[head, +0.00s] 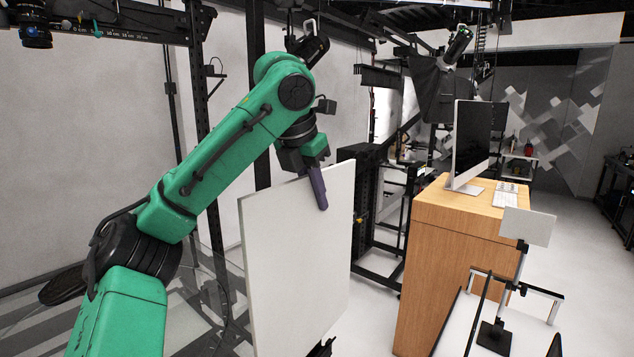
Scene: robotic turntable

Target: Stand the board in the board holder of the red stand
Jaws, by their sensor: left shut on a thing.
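The board (296,265) is a large flat white panel in the middle of the head view, standing upright and slightly turned. My left gripper (318,190) reaches over from the upper left. It is shut on the board's top edge, with one purple finger lying against the near face. The board's lower edge is partly cut off by the bottom of the picture. A small dark part (322,348) shows by its lower right corner; I cannot tell what it is. No red stand or board holder can be made out. My right gripper is not in view.
A wooden desk (440,270) with a monitor (470,140) and keyboard (506,196) stands to the right. In front of it is a small white panel (528,226) on a black post. Black racks (375,215) stand behind the board. White floor is open at far right.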

